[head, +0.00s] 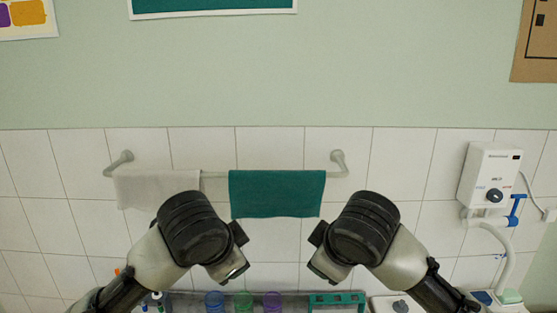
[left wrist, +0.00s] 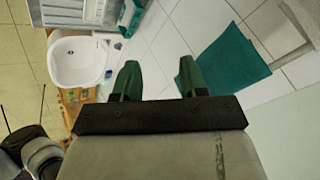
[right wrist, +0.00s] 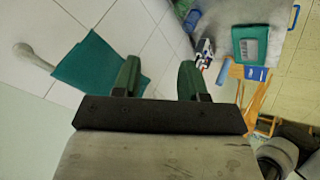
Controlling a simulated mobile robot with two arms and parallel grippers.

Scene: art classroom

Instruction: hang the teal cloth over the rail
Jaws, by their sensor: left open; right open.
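The teal cloth (head: 276,192) hangs over the right part of the white wall rail (head: 214,174), with its front panel draping down flat against the tiles. The cloth also shows in the left wrist view (left wrist: 225,68) and in the right wrist view (right wrist: 95,70). My left gripper (head: 236,268) is below and left of the cloth in the head view, open and empty between its green fingers. My right gripper (head: 324,268) is below and right of it, also open and empty. Both appear apart from the cloth. Its back side is hidden.
A white cloth (head: 155,187) hangs on the rail's left part. A water heater (head: 488,175) is on the wall at right. Below are a sink (left wrist: 75,62), coloured cups (head: 243,301) and a teal rack (head: 335,298).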

